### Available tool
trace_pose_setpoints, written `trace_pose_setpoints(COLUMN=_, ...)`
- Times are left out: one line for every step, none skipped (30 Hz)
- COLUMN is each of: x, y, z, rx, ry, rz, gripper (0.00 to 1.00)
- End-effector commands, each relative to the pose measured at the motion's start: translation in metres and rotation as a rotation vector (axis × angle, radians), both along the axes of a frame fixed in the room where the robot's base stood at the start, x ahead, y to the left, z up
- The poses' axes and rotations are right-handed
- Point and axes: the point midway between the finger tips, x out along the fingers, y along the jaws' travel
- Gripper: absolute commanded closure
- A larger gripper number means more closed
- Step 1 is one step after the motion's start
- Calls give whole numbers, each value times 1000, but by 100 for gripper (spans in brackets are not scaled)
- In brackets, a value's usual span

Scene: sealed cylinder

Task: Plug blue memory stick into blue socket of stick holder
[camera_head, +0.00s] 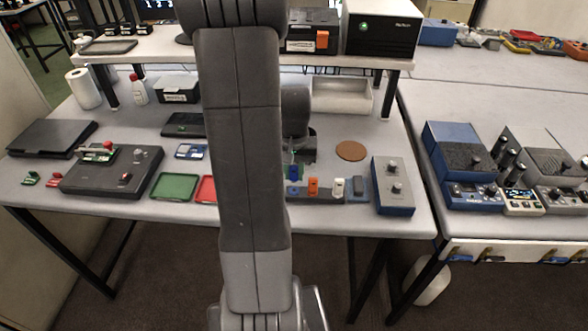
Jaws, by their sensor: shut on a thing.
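The blue memory stick (293,172) shows as a small blue upright shape below my gripper (294,162). My gripper is shut on it, partly hidden behind my own arm. The dark stick holder (325,193) lies near the front of the table, its left end hidden by my arm. An orange stick (313,186) and a white stick (338,186) stand in it. The blue memory stick is over the holder's left end, where a blue patch (293,191) shows. I cannot tell whether the stick touches the holder or is apart from it.
Green (174,187) and red (207,189) trays lie to the left. A raised shelf (150,58) spans the back. Bare table shows around the coaster.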

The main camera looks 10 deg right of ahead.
Motion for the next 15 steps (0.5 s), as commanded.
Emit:
trace_pose_setpoints(x=0, y=0, z=-10, rx=0, ry=1, rz=0, gripper=100)
trace_pose_setpoints(x=0, y=0, z=-13, rx=0, ry=1, rz=0, gripper=100)
trace_pose_setpoints(x=0, y=0, z=-16, rx=0, ry=0, rz=0, gripper=100)
trace_pose_setpoints(x=0, y=0, z=-19, rx=0, ry=0, rz=0, gripper=100)
trace_pose_setpoints(x=0, y=0, z=-21, rx=0, ry=0, rz=0, gripper=100)
trace_pose_setpoints(x=0, y=0, z=-24, rx=0, ry=0, rz=0, gripper=100)
trace_pose_setpoints(x=0, y=0, z=-26, rx=0, ry=-1, rz=0, gripper=100)
trace_pose_setpoints(x=0, y=0, z=-28, rx=0, ry=-1, rz=0, gripper=100)
trace_pose_setpoints(x=0, y=0, z=-29, rx=0, ry=0, rz=0, gripper=100)
trace_pose_setpoints(x=0, y=0, z=-30, rx=0, ry=0, rz=0, gripper=100)
trace_pose_setpoints(x=0, y=0, z=-31, rx=0, ry=0, rz=0, gripper=100)
trace_pose_setpoints(x=0, y=0, z=-31, rx=0, ry=0, rz=0, gripper=100)
trace_pose_setpoints(x=0, y=0, z=-31, rx=0, ry=0, rz=0, gripper=100)
trace_pose_setpoints(x=0, y=0, z=-31, rx=0, ry=0, rz=0, gripper=100)
trace_pose_setpoints(x=0, y=0, z=-31, rx=0, ry=-1, rz=0, gripper=100)
